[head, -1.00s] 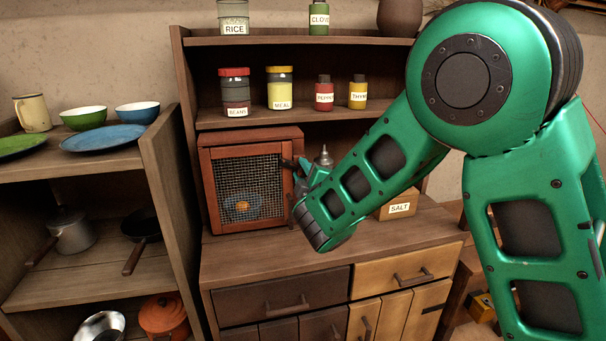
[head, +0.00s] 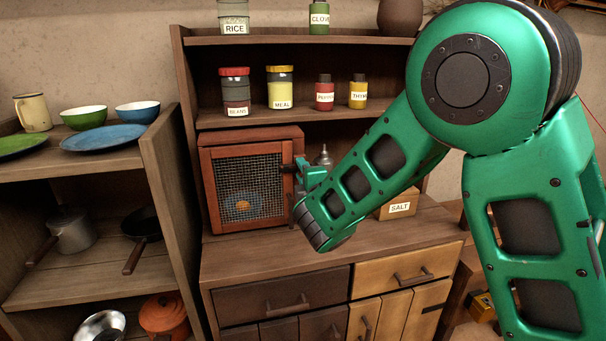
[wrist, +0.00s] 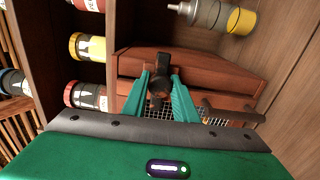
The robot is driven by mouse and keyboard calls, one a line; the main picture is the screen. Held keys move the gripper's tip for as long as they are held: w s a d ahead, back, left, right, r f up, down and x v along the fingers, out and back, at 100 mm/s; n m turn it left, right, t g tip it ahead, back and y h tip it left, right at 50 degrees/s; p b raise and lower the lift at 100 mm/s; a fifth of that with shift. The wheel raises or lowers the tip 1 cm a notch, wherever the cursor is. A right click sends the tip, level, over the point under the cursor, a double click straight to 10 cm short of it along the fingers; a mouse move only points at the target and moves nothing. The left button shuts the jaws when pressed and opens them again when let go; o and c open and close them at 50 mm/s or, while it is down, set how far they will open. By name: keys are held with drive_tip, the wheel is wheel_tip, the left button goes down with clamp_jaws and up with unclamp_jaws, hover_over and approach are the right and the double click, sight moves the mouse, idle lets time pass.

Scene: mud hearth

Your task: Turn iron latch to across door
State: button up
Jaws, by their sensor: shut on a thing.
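The small red-brown cabinet (head: 207,183) stands on the counter with its wire-mesh door (head: 240,190) looking shut. A blue dish with an orange-brown food shows dimly behind the mesh. The dark iron latch (head: 287,169) is at the upper right edge of the door frame, its visible end pointing left over the frame. My gripper (head: 300,171) is at that edge. In the wrist view, my green fingers (wrist: 160,82) stand either side of the dark latch (wrist: 160,90) and are shut on it. My fingers and arm partly hide the latch in the head view.
A dark bar handle (wrist: 232,114) sits close to my fingers in the wrist view. Behind my gripper are a grey bottle (head: 323,158) and a salt box (head: 398,206). Jars line the shelf (head: 300,114) above. The counter front (head: 260,255) is clear.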

drive_tip(key=shift+d+f, duration=0.1)
drive_tip(key=shift+f, duration=0.1)
drive_tip(key=o, duration=1)
drive_tip(key=shift+o, duration=0.3)
drive_tip(key=shift+r, duration=0.1)
drive_tip(key=v, duration=1)
drive_tip(key=shift+s, duration=0.3)
drive_tip(key=shift+d, duration=0.1)
